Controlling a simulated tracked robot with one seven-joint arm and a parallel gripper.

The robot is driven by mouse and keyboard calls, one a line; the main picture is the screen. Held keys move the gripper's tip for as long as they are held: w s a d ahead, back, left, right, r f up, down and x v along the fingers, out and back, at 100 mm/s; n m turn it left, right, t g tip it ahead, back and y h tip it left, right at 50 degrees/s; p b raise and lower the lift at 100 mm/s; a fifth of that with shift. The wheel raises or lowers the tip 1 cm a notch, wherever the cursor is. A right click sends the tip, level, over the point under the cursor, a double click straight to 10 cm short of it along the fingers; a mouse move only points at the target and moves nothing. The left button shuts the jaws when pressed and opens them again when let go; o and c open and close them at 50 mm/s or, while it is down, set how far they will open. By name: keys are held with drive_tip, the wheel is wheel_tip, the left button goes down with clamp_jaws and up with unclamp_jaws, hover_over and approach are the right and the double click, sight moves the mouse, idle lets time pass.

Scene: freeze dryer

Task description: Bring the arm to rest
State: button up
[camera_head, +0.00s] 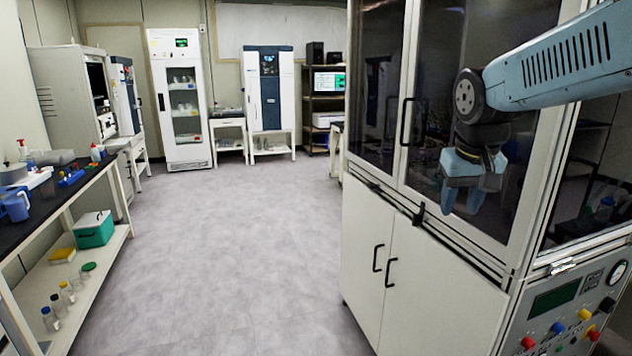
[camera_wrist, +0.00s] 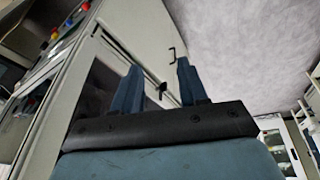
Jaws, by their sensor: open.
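My blue arm reaches in from the upper right in the head view. My gripper (camera_head: 460,208) hangs from its end with the fingers pointing down, in front of the tall white cabinet (camera_head: 520,237) with glass doors. In the wrist view my gripper (camera_wrist: 158,82) shows two blue fingers standing apart with nothing between them. The gap to the cabinet is hard to judge in these views.
The cabinet has black door handles (camera_head: 405,122) and a control panel (camera_head: 570,310) with coloured knobs. A bench (camera_head: 60,205) with labware stands at the left. A white glass-door unit (camera_head: 180,98) stands at the back. The grey floor between is clear.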

drive_tip(key=s+a+f+t+y, duration=0.1)
drive_tip(key=s+a+t, duration=0.1)
drive_tip(key=s, duration=1)
drive_tip(key=shift+a+f, duration=0.4)
drive_tip(key=shift+a, duration=0.3)
